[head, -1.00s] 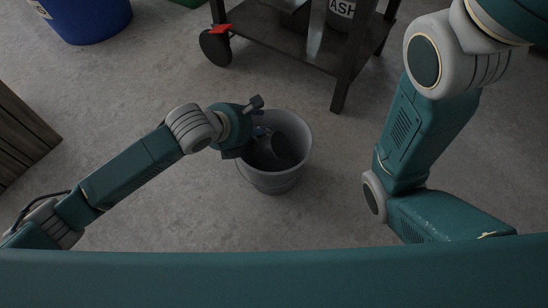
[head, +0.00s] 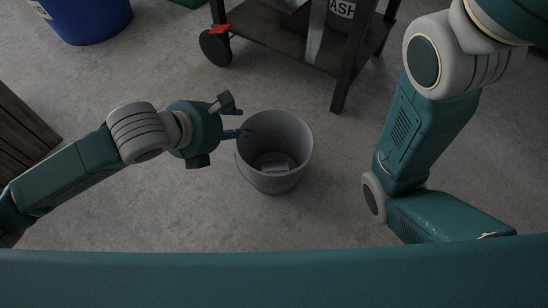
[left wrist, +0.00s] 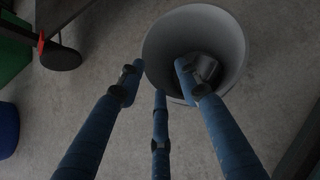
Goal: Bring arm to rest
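My left gripper (head: 240,133) is raised at the left rim of a grey bucket (head: 245,170) on the floor. In the left wrist view its blue fingers (left wrist: 160,84) are spread open, with nothing held between them. The bucket's pale rim also shows in the left wrist view (left wrist: 235,40), beyond the fingertips. A small light grey object (head: 275,162) lies on the bucket's bottom; a dark grey rounded thing (left wrist: 207,70) shows inside it in the left wrist view, partly behind a finger. My right arm is folded at the right; its gripper is out of view.
A dark wheeled cart (head: 290,45) stands behind the bucket, with a bin marked ASH (head: 342,15) on its lower shelf. A blue bin (head: 90,22) is at the back left. A wooden crate-like thing (head: 20,140) is at the left edge. Floor around the bucket is clear.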

